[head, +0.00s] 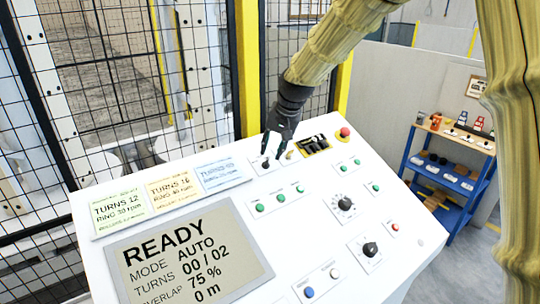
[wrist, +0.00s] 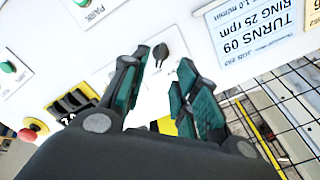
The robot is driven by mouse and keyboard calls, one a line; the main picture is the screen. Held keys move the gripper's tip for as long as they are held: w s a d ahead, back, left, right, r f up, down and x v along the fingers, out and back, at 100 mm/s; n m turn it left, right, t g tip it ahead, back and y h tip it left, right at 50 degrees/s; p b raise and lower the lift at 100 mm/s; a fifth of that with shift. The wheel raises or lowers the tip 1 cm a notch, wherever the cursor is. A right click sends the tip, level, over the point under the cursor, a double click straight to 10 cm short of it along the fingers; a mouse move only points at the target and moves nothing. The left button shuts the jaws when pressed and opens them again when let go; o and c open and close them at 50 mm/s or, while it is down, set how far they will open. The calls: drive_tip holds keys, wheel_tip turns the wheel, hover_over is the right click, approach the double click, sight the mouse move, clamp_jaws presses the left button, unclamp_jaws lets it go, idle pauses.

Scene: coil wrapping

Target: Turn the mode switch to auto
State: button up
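My gripper (head: 273,150) reaches down to the upper part of the white control panel. In the wrist view my gripper (wrist: 162,62) is open, its two teal-padded fingers apart. A small black knob (wrist: 160,52), which looks like the mode switch, stands on a white plate between and just beyond the fingertips. No finger clearly touches it. In the head view the dark knob (head: 265,163) shows small beside the fingertips, and its label cannot be read. The screen (head: 190,258) reads READY, MODE AUTO, TURNS 00 / 02, OVERLAP 75 %.
A red emergency button (head: 344,132) on yellow and a black multi-part block (head: 314,144) sit right of my gripper. TURNS cards (head: 220,174) lie left. Green buttons (head: 280,198) and black dials (head: 345,203) are nearer. A mesh fence (head: 100,90) stands behind; a blue shelf (head: 445,170) stands right.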

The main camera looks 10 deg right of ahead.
drive_tip(key=v, duration=0.6)
drive_tip(key=shift+r, duration=0.2)
drive_tip(key=shift+s, duration=0.1)
